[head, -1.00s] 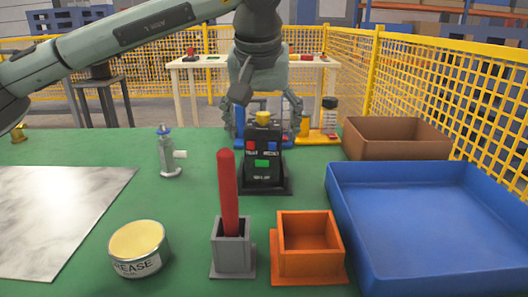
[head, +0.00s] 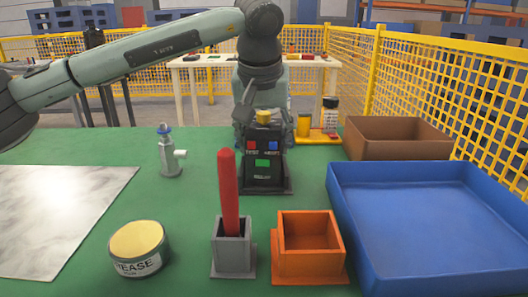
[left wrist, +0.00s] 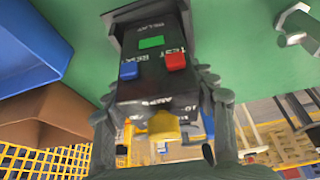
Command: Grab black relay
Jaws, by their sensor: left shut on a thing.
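The black relay (head: 263,170) stands upright on a dark base plate in the middle of the green table. It has red, blue and green patches on its face and a yellow knob on top. My left gripper (head: 262,132) reaches it from behind, with a finger on each side of its upper part. In the left wrist view the fingers (left wrist: 160,102) are shut on the relay's sides (left wrist: 150,72), and the yellow knob shows between them. The relay hides part of the gripper in the head view. My right gripper is not in view.
A grey holder (head: 232,250) with a red rod (head: 228,190) and an orange box (head: 308,262) stand in front. A blue tray (head: 430,270) and brown bin (head: 398,150) are right. A grease tin (head: 138,262) and grey valve (head: 170,155) are left.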

